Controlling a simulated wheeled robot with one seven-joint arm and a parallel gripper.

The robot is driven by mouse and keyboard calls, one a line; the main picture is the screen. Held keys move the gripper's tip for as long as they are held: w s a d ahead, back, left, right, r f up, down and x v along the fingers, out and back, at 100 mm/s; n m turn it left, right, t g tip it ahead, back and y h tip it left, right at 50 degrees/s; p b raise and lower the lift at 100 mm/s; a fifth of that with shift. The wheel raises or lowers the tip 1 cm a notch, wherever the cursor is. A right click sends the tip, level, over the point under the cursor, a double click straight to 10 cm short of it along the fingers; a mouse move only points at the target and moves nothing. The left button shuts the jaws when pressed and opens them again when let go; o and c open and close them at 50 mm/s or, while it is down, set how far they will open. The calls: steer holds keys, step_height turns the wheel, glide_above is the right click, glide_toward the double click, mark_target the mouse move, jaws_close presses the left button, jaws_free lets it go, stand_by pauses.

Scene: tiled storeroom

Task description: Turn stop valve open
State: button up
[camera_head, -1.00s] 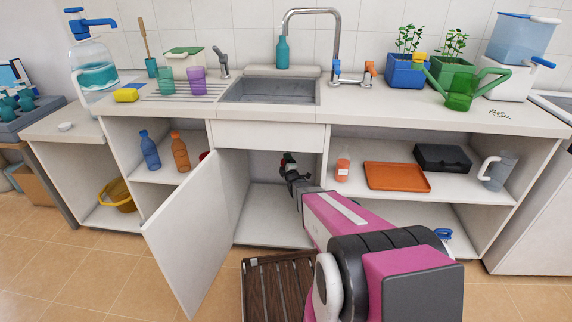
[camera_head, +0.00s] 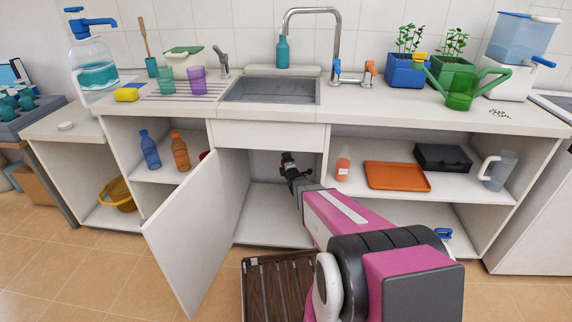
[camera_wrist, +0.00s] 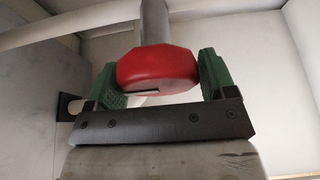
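The stop valve's red handle (camera_wrist: 157,66) is in the middle of the wrist view, with a dark slot on its face and a grey pipe (camera_wrist: 154,22) rising behind it. My gripper (camera_wrist: 162,80) has one green finger on each side of the handle. Both fingers appear to touch its edges, so it looks shut on the handle. In the head view my gripper (camera_head: 288,163) reaches into the open cupboard under the sink. There the valve is mostly hidden by my gripper and is too small to make out.
The open cupboard door (camera_head: 187,232) stands left of my arm. A shelf on the right holds an orange tray (camera_head: 397,177) and a soap bottle (camera_head: 343,165). A slatted wooden thing (camera_head: 283,285) lies on the floor below. The cupboard floor (camera_head: 272,217) is clear.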

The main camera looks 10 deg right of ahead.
steer(key=shift+o, duration=0.8)
steer(key=s+d, duration=0.1)
steer(key=s, duration=0.6)
steer(key=shift+s, duration=0.25)
steer(key=shift+w, duration=0.1)
